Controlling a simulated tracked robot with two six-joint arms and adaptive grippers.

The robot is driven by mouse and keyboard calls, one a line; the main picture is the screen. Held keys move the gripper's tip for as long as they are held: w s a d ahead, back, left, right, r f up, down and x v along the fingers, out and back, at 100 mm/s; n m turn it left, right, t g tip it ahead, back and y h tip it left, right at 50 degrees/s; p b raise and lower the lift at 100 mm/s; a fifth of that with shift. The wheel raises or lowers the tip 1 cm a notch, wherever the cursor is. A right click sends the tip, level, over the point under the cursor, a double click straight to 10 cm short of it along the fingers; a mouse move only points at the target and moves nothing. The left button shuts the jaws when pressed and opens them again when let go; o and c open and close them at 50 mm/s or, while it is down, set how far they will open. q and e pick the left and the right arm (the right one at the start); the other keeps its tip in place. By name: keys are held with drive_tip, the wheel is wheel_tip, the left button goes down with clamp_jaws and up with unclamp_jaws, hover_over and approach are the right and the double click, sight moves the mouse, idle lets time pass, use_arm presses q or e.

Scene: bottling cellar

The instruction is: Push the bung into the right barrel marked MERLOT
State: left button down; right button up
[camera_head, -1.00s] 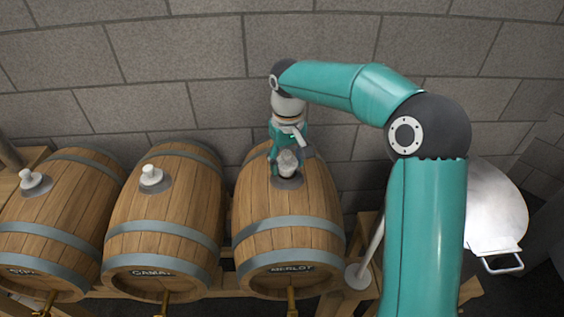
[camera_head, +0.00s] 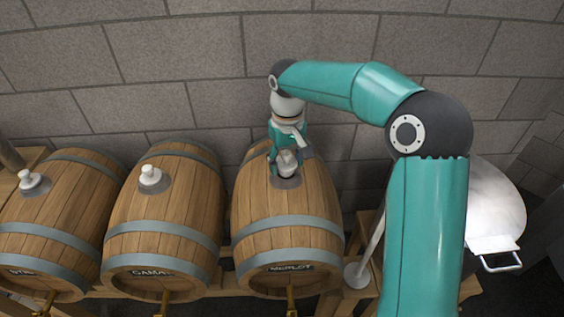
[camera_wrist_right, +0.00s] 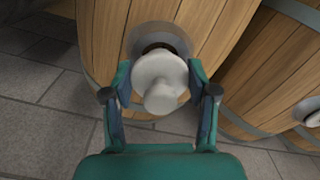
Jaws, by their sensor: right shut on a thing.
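The right barrel marked MERLOT (camera_head: 287,240) lies on its side on a wooden rack, with its label on the front end. My right gripper (camera_head: 286,163) is over the grey plate (camera_head: 287,182) around the hole on top of this barrel. It is shut on a pale bung (camera_head: 287,163). In the right wrist view the bung (camera_wrist_right: 159,80) is between the two fingers of the gripper (camera_wrist_right: 158,85), in front of the plate (camera_wrist_right: 160,37). A dark edge of the hole shows behind it. I cannot tell how deep the bung sits. My left gripper is not in view.
Two more barrels stand to the left, the middle one (camera_head: 165,215) and the left one (camera_head: 58,215), each with a pale bung on top. A large pale metal vessel with a handle (camera_head: 492,215) is at the right. A stone wall (camera_head: 180,60) closes the back.

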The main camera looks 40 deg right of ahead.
drive_tip(key=shift+f+b, duration=0.55)
drive_tip(key=shift+f, duration=0.4)
idle(0.9)
drive_tip(key=shift+s+a+f, duration=0.1)
drive_tip(key=shift+s+f, duration=0.1)
drive_tip(key=shift+f, duration=0.2)
drive_tip(key=o, duration=0.8)
drive_tip(key=shift+c, duration=0.2)
drive_tip(key=o, duration=0.5)
drive_tip(key=shift+w+f, duration=0.1)
drive_tip(key=shift+w, duration=0.05)
drive_tip(key=shift+c, duration=0.2)
drive_tip(key=shift+o, duration=1.2)
drive_tip(key=shift+r, duration=0.2)
drive_tip(key=shift+r, duration=0.25)
